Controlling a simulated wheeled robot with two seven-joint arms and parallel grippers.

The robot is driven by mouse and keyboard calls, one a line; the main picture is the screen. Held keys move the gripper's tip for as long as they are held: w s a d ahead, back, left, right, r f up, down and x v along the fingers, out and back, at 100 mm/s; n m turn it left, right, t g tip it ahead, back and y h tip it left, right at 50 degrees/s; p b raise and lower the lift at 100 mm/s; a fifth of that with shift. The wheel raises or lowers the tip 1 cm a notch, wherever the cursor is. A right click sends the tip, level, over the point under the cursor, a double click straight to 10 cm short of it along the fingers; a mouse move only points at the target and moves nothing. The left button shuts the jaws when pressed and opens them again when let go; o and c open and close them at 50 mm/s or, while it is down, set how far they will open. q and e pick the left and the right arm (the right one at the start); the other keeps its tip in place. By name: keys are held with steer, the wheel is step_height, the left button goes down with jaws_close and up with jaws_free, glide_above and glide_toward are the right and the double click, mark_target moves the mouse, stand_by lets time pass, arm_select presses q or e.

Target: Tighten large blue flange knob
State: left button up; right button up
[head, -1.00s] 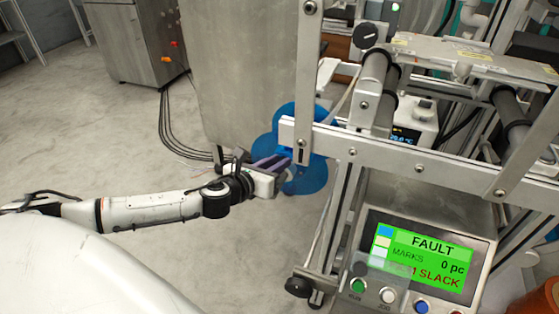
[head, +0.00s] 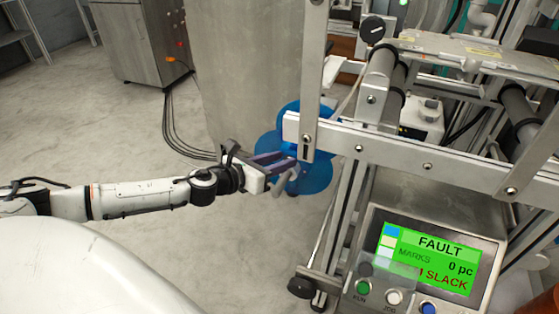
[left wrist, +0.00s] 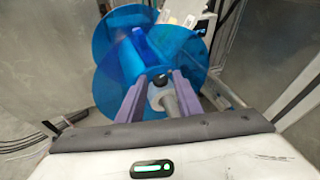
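The large blue flanges (head: 313,178) of a reel stand behind the end of the machine's lower rail, partly hidden by it. In the left wrist view the translucent blue flanges (left wrist: 185,55) fill the upper middle. At their hub is a small dark knob end (left wrist: 160,81) with a pale grey part (left wrist: 163,100) in front of it. My left gripper (head: 288,159) reaches the reel from the left. In the left wrist view its two purple fingers (left wrist: 160,78) stand apart on either side of the knob; contact is unclear. My right gripper is out of view.
The machine's metal rail (head: 400,172) and upright bar (head: 313,80) stand close to my left gripper's right side. A control box with a green screen (head: 427,262) reads FAULT and SLACK. Open floor (head: 110,125) lies to the left.

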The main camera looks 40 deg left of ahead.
arm_select(q)
steer(key=shift+o, duration=0.4)
steer(key=shift+s+a+r, duration=0.1)
steer(key=shift+s+r, duration=0.05)
steer(key=shift+s, duration=0.45)
steer(key=p+v, duration=0.1)
steer(key=v, duration=0.8)
steer(key=shift+p, duration=0.4)
